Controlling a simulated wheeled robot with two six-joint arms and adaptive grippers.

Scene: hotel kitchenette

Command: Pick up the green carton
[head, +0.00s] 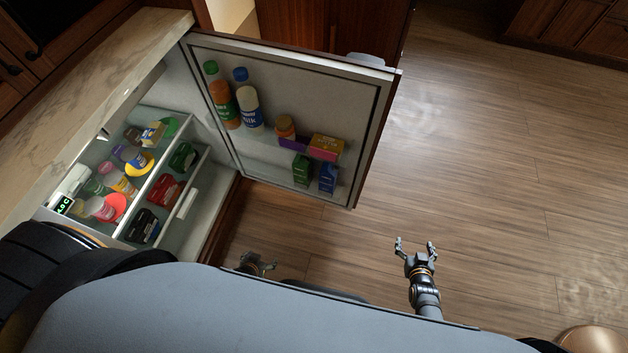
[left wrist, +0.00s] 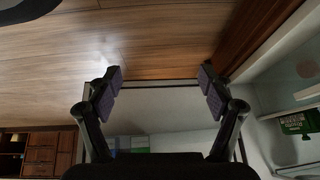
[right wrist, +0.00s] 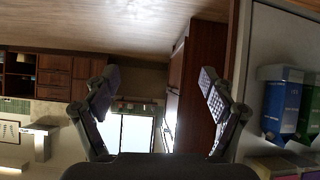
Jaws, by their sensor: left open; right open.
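The green carton (head: 302,168) stands on the lower shelf of the open fridge door, just left of a blue carton (head: 328,177). In the right wrist view the green carton (right wrist: 308,108) is at the right edge, partly cut off, beside the blue carton (right wrist: 281,106). My right gripper (head: 415,243) is open and empty, out to the right of the door and apart from the carton. My left gripper (head: 258,262) is open, below the door near the fridge opening; my body partly hides it. In the left wrist view its jaws (left wrist: 161,82) are empty.
Fridge shelves (head: 153,190) at left hold several containers. A marble counter (head: 90,95) lies above them. The wooden floor (head: 500,180) at right is clear.

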